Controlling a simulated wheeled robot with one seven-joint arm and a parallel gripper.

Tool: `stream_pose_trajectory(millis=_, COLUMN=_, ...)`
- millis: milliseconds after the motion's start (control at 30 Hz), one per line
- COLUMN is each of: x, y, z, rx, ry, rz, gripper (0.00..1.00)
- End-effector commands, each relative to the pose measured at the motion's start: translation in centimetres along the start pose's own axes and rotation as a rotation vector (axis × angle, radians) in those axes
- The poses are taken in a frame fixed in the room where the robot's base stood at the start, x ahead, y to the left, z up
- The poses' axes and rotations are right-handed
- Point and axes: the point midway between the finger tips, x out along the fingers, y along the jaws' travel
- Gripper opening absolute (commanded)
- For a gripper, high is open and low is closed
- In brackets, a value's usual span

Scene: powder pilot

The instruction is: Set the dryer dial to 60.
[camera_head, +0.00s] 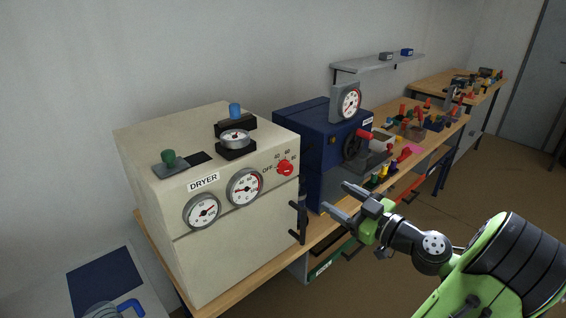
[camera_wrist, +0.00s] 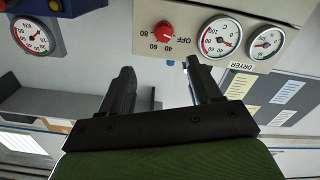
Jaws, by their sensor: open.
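The dryer (camera_head: 235,250) is a cream box at the left of the bench in the head view. Its red dial (camera_head: 285,168) is on the upper right of the front, beside printed marks OFF, 40, 60 and 80. In the wrist view the dial (camera_wrist: 166,32) and its marks appear upside down; I cannot tell which mark it points to. My gripper (camera_head: 336,197) is open and empty, apart from the dryer front, to the right of and below the dial in the head view. In the wrist view its fingers (camera_wrist: 160,66) stand apart with the dial beyond them.
Two round gauges (camera_head: 245,187) sit left of the dial. A black door handle (camera_head: 300,212) sticks out below it. A blue machine (camera_head: 313,150) with a gauge stands right of the dryer. Small tools crowd the bench beyond. The floor in front is open.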

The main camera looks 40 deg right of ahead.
Motion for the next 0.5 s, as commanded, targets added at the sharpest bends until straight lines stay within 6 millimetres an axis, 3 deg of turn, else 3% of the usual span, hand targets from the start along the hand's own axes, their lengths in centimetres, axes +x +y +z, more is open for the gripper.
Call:
stream_pose_trajectory(millis=167, x=3.3, y=-0.2, z=-0.2, rx=0.001, ry=0.004, rz=-0.010, gripper=0.63)
stream_pose_trajectory(millis=500, x=11.9, y=-0.3, z=-0.3, rx=0.002, ry=0.001, rz=-0.011, gripper=0.63)
